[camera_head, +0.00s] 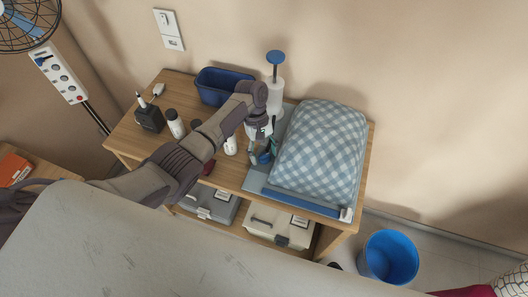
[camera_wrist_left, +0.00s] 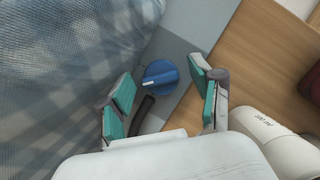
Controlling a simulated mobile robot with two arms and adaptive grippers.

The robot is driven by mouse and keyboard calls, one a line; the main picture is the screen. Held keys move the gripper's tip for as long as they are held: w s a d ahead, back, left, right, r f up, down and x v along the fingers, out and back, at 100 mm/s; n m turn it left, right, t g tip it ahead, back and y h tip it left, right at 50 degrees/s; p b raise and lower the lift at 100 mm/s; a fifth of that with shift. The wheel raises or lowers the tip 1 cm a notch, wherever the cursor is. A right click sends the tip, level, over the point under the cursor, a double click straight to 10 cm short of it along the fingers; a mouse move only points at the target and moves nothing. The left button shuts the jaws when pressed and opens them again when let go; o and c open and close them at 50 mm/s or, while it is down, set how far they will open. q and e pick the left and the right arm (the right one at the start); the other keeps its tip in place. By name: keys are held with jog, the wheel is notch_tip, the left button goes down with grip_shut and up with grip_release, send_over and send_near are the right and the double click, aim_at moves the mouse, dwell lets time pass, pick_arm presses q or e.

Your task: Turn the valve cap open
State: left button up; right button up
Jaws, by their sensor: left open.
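The valve cap (camera_wrist_left: 160,76) is a round blue knob with a raised grip bar. It sits on a grey-blue base (camera_wrist_left: 184,45) beside a blue-and-white checkered cushion (camera_wrist_left: 60,70), which also shows in the head view (camera_head: 322,150). My left gripper (camera_head: 262,154) points down at the cushion's left side. In the left wrist view its teal-padded fingers (camera_wrist_left: 162,82) are open, one to each side of the cap, with gaps visible. I cannot tell how far above the cap they are. My right gripper is not in view.
The wooden table (camera_head: 236,174) also holds a dark blue bin (camera_head: 222,84), a paper roll holder (camera_head: 274,90) and several bottles left of my arm. Cases sit on the shelf below. A blue bucket (camera_head: 388,257) stands on the floor at right.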

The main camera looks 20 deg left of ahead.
pick_arm(q)
jog(key=shift+c, duration=0.4)
jog(key=c, duration=1.1)
jog(key=shift+o, duration=0.2)
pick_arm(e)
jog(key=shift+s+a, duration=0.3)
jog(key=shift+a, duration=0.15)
